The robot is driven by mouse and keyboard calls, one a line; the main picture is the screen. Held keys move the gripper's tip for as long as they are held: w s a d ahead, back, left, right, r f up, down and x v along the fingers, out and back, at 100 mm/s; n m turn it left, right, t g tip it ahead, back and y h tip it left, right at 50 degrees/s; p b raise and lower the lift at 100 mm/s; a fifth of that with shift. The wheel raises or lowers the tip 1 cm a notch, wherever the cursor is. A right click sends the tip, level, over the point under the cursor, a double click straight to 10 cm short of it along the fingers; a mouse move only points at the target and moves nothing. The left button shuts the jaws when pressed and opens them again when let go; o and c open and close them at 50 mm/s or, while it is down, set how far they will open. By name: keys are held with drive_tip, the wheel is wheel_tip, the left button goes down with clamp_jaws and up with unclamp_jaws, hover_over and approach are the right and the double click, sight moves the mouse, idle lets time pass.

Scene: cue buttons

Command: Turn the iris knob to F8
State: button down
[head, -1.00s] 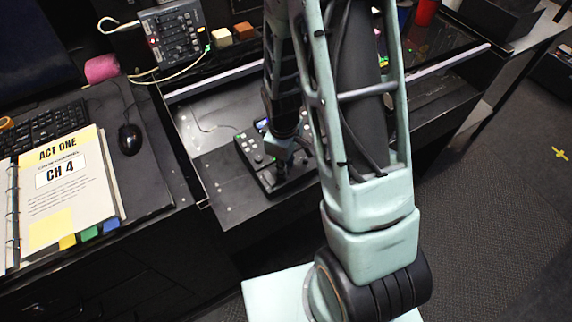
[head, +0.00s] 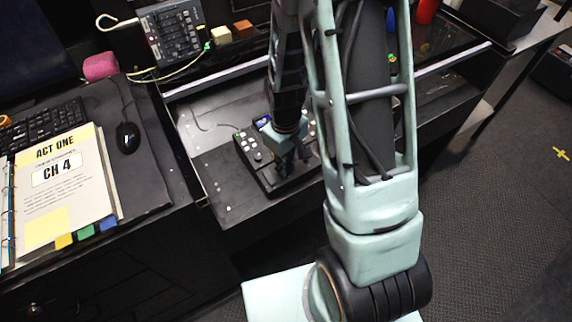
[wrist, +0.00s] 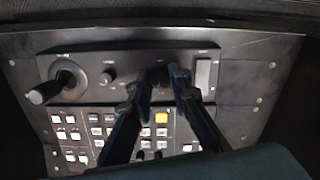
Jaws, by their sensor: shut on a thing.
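The black camera control panel (head: 244,150) lies in the desk recess, with my gripper (head: 286,168) down over it. In the wrist view the panel face (wrist: 232,112) shows a joystick, small knobs and button rows. My gripper (wrist: 157,82) is shut on a dark knob (wrist: 158,74) in the upper middle, which appears to be the iris knob. The fingers hide part of it, and its pointer and scale cannot be read. A smaller knob (wrist: 108,77) stands free to its left.
In the wrist view a joystick (wrist: 60,85) is left of the knobs and a pale-faced switch (wrist: 203,73) is right. A binder (head: 65,185), mouse (head: 128,138) and mixer (head: 172,35) lie around the recess.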

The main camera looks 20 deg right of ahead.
sight(287, 168)
drive_tip(key=shift+m, duration=1.2)
drive_tip(key=c, duration=1.8)
unclamp_jaws()
wheel_tip(287, 168, up, 12)
drive_tip(key=shift+s, duration=0.15)
